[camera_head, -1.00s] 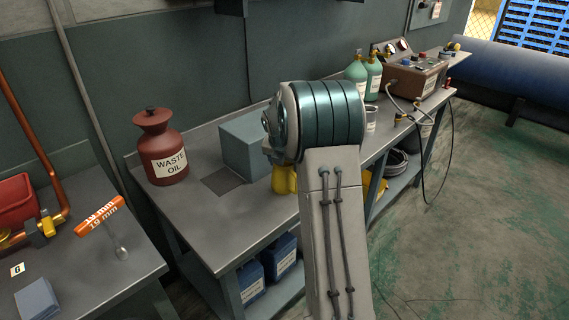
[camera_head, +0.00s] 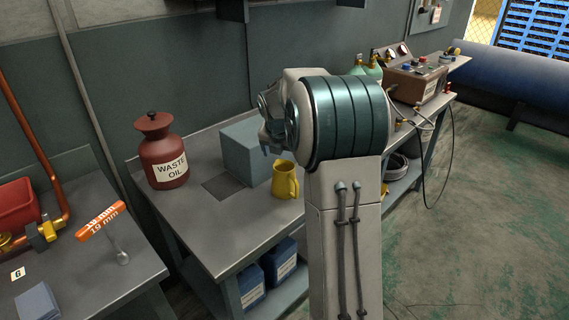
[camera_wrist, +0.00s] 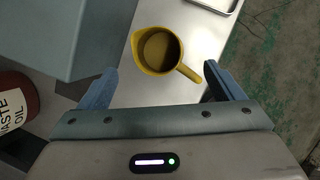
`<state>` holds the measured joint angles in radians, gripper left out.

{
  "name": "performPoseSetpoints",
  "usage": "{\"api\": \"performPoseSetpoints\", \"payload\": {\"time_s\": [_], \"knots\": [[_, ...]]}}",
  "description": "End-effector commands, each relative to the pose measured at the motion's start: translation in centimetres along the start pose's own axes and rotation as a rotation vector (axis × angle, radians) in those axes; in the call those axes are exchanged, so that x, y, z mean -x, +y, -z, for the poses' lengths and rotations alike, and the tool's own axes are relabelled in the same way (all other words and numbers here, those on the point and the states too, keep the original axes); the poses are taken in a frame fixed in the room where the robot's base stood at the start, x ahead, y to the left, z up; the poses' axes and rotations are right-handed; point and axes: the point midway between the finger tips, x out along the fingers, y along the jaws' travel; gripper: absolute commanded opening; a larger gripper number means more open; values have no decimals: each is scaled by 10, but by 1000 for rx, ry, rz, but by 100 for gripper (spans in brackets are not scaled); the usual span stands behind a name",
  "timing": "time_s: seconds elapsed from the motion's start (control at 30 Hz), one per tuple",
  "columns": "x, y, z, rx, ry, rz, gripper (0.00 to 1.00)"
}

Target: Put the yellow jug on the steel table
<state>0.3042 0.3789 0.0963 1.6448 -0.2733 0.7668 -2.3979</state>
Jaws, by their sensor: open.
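The yellow jug (camera_head: 285,180) stands upright on the grey steel table (camera_head: 215,235), near its front edge and beside a blue-grey block. In the wrist view the jug (camera_wrist: 158,50) is seen from above, with its handle toward the lower right. My gripper (camera_wrist: 160,80) is open, its two blue fingers spread to either side below the jug in the picture. The jug lies beyond the fingertips and nothing is held. In the head view my arm hides most of the gripper and the table to the right of the jug.
The blue-grey block (camera_head: 243,153) stands close behind the jug. A red waste oil can (camera_head: 163,152) stands at the table's left. Blue containers (camera_head: 280,262) sit on the lower shelf. A brown control box (camera_head: 415,83) is at the far end. The table's front left is clear.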

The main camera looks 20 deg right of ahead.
Motion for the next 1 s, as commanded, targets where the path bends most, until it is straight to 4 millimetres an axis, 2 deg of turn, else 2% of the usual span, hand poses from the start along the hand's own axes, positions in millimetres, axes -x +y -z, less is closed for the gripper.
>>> {"api": "performPoseSetpoints", "payload": {"time_s": [0.03,0.2,0.43,0.57,0.67,1.0], "knots": [[11,0,-1,-1,-3,-2,87],[35,0,-1,-1,-1,-1,87],[45,0,1,-9,1,0,87],[54,-1,15,-105,8,-3,87],[69,-4,37,-271,22,-5,87],[117,-30,136,-1016,97,16,87]]}}
